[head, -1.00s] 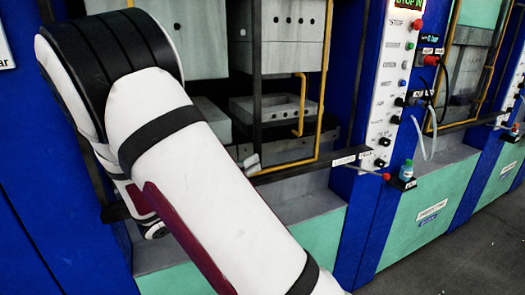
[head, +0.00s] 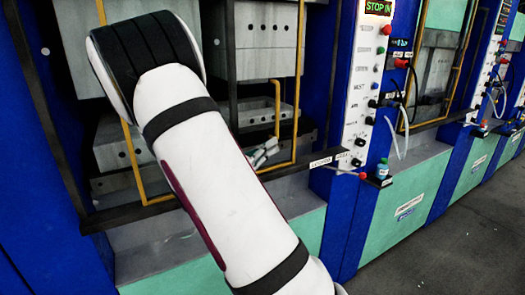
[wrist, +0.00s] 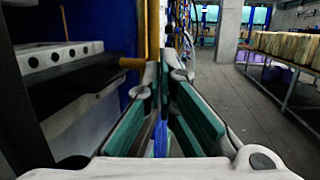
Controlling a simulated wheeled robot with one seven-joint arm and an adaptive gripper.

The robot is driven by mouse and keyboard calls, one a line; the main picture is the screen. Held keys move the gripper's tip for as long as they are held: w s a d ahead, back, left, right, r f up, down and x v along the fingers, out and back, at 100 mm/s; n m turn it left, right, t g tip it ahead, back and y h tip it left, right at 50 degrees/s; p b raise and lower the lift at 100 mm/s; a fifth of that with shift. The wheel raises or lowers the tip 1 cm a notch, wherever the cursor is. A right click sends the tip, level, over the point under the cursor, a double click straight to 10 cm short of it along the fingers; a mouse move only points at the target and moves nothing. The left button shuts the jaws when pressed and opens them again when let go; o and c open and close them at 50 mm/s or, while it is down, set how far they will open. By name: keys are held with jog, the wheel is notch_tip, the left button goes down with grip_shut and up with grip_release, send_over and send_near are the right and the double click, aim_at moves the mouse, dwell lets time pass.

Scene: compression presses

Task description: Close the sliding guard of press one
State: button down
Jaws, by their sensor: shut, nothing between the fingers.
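The nearest press stands behind my arm in the head view, with a yellow guard frame (head: 299,75) around its opening. I cannot tell how far the guard is slid. A yellow handle-like bar (head: 277,105) shows inside the frame. My gripper (head: 270,148) is partly hidden behind my forearm, low in the opening, left of the frame's right upright. In the wrist view my gripper (wrist: 167,72) has its fingers together with nothing between them. A yellow upright (wrist: 153,28) stands just beyond and left of the fingertips; contact cannot be made out.
A white control panel (head: 366,85) with knobs and buttons is right of the opening. A small bottle (head: 382,168) stands on a ledge below it. More presses continue to the right. The wrist view shows an aisle (wrist: 225,95) and a table with stacked goods (wrist: 285,48).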

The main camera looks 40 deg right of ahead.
jog(key=shift+d, duration=0.1)
jog(key=s+d+p, duration=0.3)
jog(key=d, duration=0.9)
jog(key=s+d+p, duration=0.3)
jog(key=s+d, duration=0.1)
jog(key=d, duration=0.8)
jog(key=shift+d, duration=0.3)
jog(key=shift+s, duration=0.1)
jog(key=b+v, duration=0.1)
jog(key=v, duration=1.3)
jog(key=shift+a, duration=0.15)
jog(key=shift+r, duration=0.1)
